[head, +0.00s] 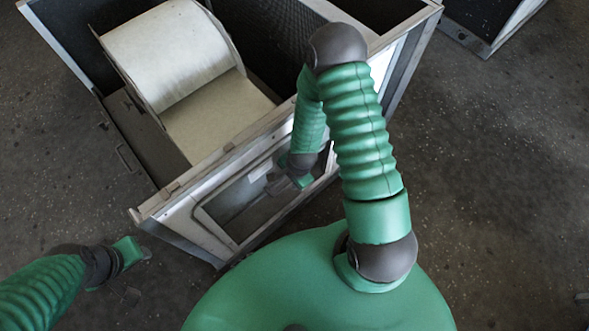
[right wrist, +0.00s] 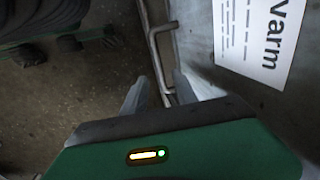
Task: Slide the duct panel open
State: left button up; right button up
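The duct panel (head: 233,207) is a grey metal sheet in the front face of the blower housing (head: 172,209). In the right wrist view the panel (right wrist: 203,48) fills the right side and carries a white label reading "Varm". A bent metal bar handle (right wrist: 154,50) runs along its edge. My right gripper (right wrist: 160,93) has its fingers apart, with the lower end of the handle between them; I cannot tell whether they touch it. In the head view my right gripper (head: 302,181) is at the front of the housing, partly hidden by my arm. My left gripper (head: 143,252) is off the housing's left corner.
A pale blower drum (head: 168,55) sits inside the open-topped housing. The housing's metal rim and corner (head: 140,215) stand between my left gripper and the inside. Another metal box (head: 485,25) is at the top right. The speckled floor (head: 500,170) at right is clear.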

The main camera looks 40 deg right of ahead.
notch_tip(320, 180, up, 11)
jog(key=s+p, duration=0.2)
jog(key=shift+s+d+r, duration=0.15)
jog(key=shift+d, duration=0.05)
jog(key=a+r+n, duration=0.2)
jog(key=r+n, duration=0.6)
jog(key=a+r+n+p, duration=0.1)
jog(key=a+r+n, duration=0.2)
jog(key=r+n, duration=0.5)
jog(key=shift+s+a+n+p, duration=0.25)
jog(key=shift+s+n+p, duration=0.1)
jog(key=shift+n, duration=0.15)
jog(key=shift+s+r, duration=0.1)
jog(key=shift+r, duration=0.05)
jog(key=shift+a, duration=0.25)
